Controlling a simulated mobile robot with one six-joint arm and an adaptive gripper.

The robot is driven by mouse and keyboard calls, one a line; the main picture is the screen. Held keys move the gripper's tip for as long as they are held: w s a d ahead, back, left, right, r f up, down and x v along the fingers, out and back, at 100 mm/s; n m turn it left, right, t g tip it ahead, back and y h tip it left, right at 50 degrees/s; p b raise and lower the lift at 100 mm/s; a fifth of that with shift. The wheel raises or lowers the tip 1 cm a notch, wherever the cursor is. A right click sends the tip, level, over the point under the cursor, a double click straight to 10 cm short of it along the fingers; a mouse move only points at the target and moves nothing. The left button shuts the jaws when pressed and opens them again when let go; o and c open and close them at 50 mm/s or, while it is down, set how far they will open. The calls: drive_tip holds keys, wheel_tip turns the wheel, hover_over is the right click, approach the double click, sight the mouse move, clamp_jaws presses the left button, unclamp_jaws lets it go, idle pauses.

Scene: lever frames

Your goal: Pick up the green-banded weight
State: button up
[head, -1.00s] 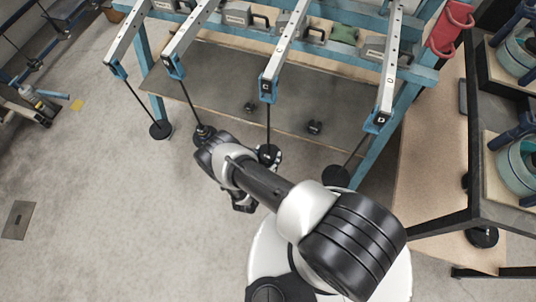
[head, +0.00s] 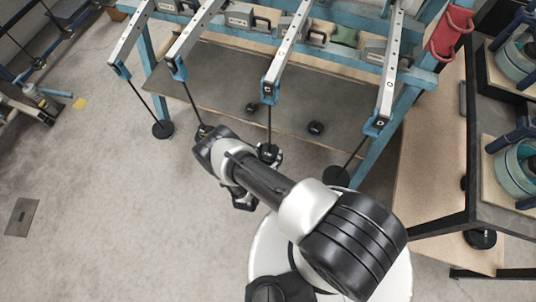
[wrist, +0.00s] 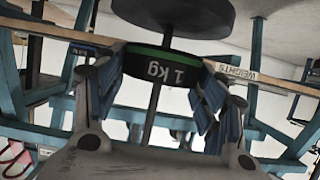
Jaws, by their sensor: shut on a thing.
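The green-banded weight (wrist: 160,66) is a dark disc marked "1 Kg" with a green rim, in the middle of the wrist view. My gripper (wrist: 162,82) is shut on it, a finger with blue pads on each side. A thin rod lines up with the weight; whether the weight is around it or in front of it I cannot tell. A wide dark disc (wrist: 185,14) on this rod shows above the weight in the picture, with a gap between. In the head view my gripper (head: 270,154) is by the hanger under lever C, mostly hidden behind my arm.
Lever C (head: 285,50) and lever D (head: 391,70) stick out from the blue frame. Other hangers end in dark discs at left (head: 163,129) and right (head: 335,175). Two small dark weights (head: 252,107) (head: 315,128) sit on the grey board (head: 215,90).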

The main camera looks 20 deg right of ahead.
drive_tip(key=shift+a+r, duration=0.1)
drive_tip(key=shift+r, duration=0.55)
drive_tip(key=s+a+p, duration=0.2)
drive_tip(key=s+a, duration=0.8)
drive_tip(key=s, duration=0.4)
drive_tip(key=shift+s+a, duration=0.15)
drive_tip(key=shift+s, duration=0.15)
drive_tip(key=shift+r, duration=0.2)
drive_tip(key=s+a+b, duration=0.3)
drive_tip(key=s+a, duration=0.1)
drive_tip(key=s, duration=0.2)
drive_tip(key=shift+a+b, duration=0.15)
drive_tip(key=shift+b, duration=0.15)
idle(0.5)
idle(0.4)
